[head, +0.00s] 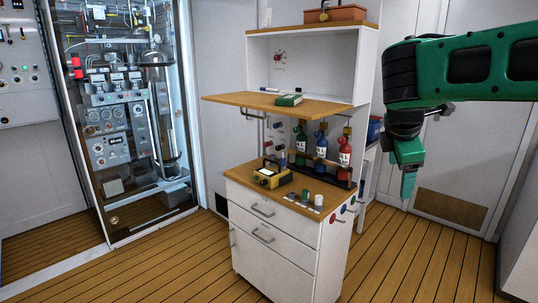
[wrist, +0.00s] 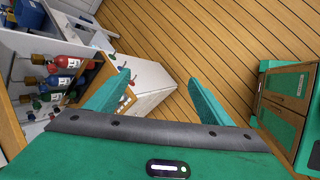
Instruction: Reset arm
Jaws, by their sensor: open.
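My gripper (head: 407,180) is at the end of my green arm (head: 450,70), to the right of the white cabinet (head: 270,240) in the head view. It points down above the floor and touches nothing I can see. In the wrist view my gripper (wrist: 162,90) has its two green fingers spread wide, with nothing between them but the view of cabinet and floor behind. The fingers are open and empty.
The cabinet's wooden top holds a yellow device (head: 272,176) and red (head: 344,158), blue (head: 321,150) and green (head: 301,148) bottles. A wooden shelf (head: 240,101) juts out above. A glass-fronted equipment rack (head: 125,130) stands left. The wooden floor (head: 400,255) right of the cabinet is clear.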

